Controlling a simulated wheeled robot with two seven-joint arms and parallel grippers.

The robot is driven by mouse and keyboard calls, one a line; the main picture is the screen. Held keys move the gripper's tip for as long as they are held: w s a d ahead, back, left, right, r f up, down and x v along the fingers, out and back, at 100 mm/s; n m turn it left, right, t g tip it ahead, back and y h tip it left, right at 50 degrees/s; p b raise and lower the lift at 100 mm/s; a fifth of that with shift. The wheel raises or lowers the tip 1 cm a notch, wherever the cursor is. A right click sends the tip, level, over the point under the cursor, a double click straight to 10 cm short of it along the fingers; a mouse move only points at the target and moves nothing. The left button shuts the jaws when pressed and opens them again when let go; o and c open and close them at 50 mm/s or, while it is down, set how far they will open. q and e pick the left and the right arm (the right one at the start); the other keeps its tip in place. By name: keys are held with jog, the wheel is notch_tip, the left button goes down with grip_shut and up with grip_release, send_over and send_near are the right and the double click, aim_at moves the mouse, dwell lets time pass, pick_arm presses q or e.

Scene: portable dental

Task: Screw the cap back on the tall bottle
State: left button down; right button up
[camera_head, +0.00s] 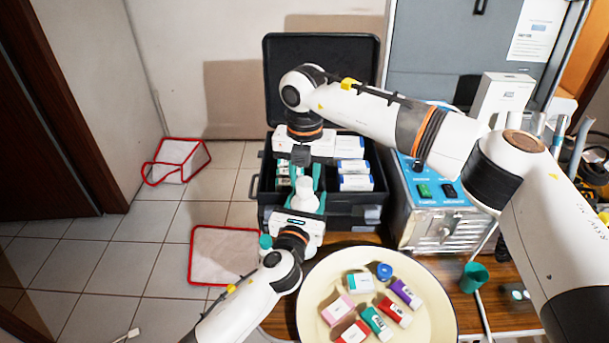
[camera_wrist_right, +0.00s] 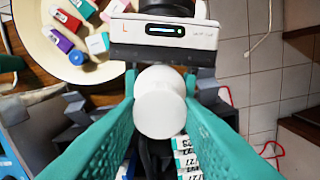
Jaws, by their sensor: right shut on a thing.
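A white bottle (camera_head: 304,201) stands between my two grippers, in front of the open black case in the head view. In the right wrist view, its white round shape (camera_wrist_right: 160,104) lies between the teal fingers of my right gripper (camera_wrist_right: 158,118). My right gripper (camera_head: 303,183) comes down from above and is shut on the white bottle. I cannot tell where bottle and any white cap part. My left gripper (camera_head: 296,217) is close against the bottle from the front; its fingertips are hidden. A small blue cap (camera_head: 384,271) lies on the cream tray (camera_head: 312,289).
The tray also holds several small colored boxes (camera_head: 377,322). The black case (camera_head: 272,186) holds white boxes and lies behind the grippers. A blue-grey dental unit (camera_head: 425,235) and a green cup (camera_head: 474,277) are at the right.

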jog(key=m, duration=0.4)
jog(key=shift+m, duration=0.3)
jog(key=m, duration=1.1)
jog(key=o, duration=0.9)
jog(key=shift+r, duration=0.1)
jog(key=shift+r, duration=2.15)
jog(key=shift+c, duration=0.2)
